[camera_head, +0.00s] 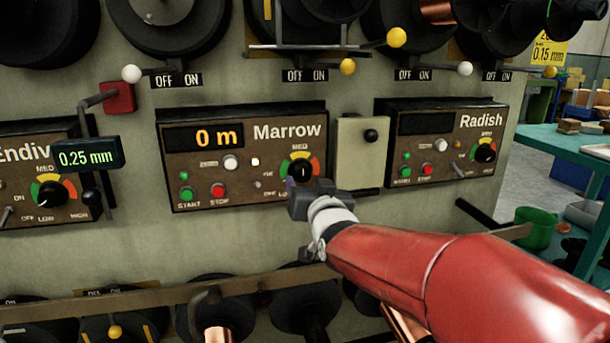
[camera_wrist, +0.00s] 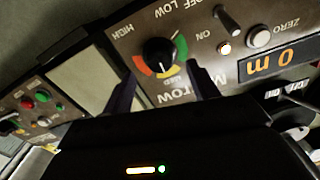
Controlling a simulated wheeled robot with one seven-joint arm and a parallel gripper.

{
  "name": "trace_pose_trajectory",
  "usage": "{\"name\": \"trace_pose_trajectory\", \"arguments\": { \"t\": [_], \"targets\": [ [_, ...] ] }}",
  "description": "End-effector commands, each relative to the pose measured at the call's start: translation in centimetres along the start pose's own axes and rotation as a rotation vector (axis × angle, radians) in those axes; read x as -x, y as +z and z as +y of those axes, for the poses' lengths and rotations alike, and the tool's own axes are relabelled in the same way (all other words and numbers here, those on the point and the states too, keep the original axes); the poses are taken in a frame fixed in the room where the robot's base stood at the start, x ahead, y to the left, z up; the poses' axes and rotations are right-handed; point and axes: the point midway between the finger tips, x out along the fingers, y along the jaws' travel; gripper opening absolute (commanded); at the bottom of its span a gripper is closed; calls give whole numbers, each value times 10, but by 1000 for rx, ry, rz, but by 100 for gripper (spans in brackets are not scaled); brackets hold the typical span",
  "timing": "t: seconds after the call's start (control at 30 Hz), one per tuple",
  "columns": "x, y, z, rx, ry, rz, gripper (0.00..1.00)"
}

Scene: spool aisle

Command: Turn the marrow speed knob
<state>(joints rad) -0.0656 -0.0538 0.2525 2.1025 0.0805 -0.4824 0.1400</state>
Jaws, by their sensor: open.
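The Marrow panel (camera_head: 220,172) is a brown box with an orange "0 m" display. Its black speed knob (camera_head: 300,171) sits on a green, yellow and red dial at the panel's right end. In the wrist view, the knob (camera_wrist: 158,52) appears upside down with a short white mark. My gripper (camera_head: 305,187) is just in front of and slightly below the knob, covering the dial's lower part. In the wrist view, its dark fingers (camera_wrist: 162,75) are spread, one to each side of the knob in the picture. I see no clear contact.
A beige plate (camera_head: 362,152) with a black knob stands right of the Marrow panel, then the Radish panel (camera_head: 445,145). Levers with coloured balls and spools run above. A rail (camera_head: 150,307) and more spools lie below. A green table (camera_head: 565,150) stands at far right.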

Motion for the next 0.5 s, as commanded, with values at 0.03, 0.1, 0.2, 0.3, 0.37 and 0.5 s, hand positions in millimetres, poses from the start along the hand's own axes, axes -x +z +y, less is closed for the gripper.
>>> {"name": "trace_pose_trajectory", "arguments": {
  "t": [0.03, 0.1, 0.2, 0.3, 0.37, 0.5],
  "targets": [
    [-10, -1, 0, -2, 0, -3, 59],
    [-21, 0, 0, 0, 1, -4, 59],
    [-34, -1, 0, -1, 1, -3, 59],
    [-43, 0, 0, 0, 1, -3, 59],
    [-46, -1, 0, 0, 0, -2, 59],
    [-49, 0, 0, 1, 1, -1, 59]
  ]
}}
